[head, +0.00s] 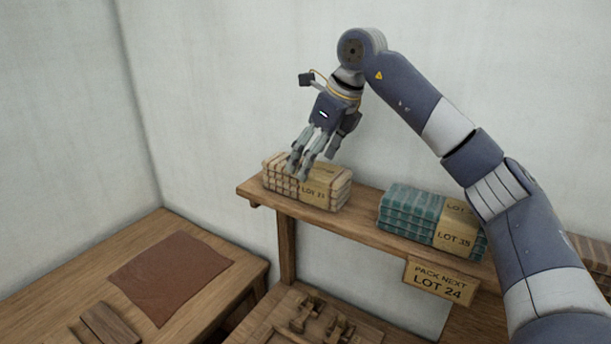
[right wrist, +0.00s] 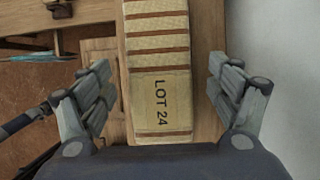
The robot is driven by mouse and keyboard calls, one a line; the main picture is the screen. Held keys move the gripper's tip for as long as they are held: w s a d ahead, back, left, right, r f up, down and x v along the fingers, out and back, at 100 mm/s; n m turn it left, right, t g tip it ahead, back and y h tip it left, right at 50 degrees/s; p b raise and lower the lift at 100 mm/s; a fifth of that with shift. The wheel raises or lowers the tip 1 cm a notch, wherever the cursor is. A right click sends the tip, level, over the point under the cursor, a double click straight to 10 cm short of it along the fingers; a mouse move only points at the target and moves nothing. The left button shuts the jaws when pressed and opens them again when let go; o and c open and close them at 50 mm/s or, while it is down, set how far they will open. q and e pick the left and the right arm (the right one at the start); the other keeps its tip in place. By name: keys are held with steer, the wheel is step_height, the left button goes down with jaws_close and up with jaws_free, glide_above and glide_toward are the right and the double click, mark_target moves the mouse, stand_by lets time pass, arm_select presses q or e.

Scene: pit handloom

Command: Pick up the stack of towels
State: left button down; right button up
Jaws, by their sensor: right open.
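A stack of cream towels with brown stripes (head: 330,193) lies at the left end of a wooden shelf. Its paper band reads LOT 24 in the right wrist view (right wrist: 160,60). My right gripper (head: 304,168) is over this stack, fingers pointing down. In the right wrist view the gripper (right wrist: 160,85) is open, with one finger on each side of the stack and gaps between. In the head view the fingers hide part of the stack. My left gripper is not in view.
A teal stack (head: 405,207) with a LOT 35 band sits farther right on the shelf (head: 365,222). A sign (head: 440,281) ending in LOT 24 hangs from its front. A brown cloth (head: 170,275) lies on the left table (head: 60,285). A wall stands close behind the shelf.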

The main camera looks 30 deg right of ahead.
steer(key=x, duration=0.2)
steer(key=p+x, duration=0.1)
steer(key=shift+w+a+r, duration=0.1)
steer(key=shift+w+a, duration=0.1)
steer(key=shift+a, duration=0.05)
steer(key=shift+w+f, duration=0.1)
steer(key=shift+f, duration=0.15)
steer(key=c, duration=1.2)
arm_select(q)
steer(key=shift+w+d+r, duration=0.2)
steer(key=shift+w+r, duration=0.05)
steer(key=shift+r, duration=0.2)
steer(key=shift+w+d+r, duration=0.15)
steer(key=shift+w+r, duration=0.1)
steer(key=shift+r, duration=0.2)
arm_select(e)
steer(key=shift+c, duration=0.2)
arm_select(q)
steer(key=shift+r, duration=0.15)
arm_select(e)
steer(key=shift+r, duration=0.15)
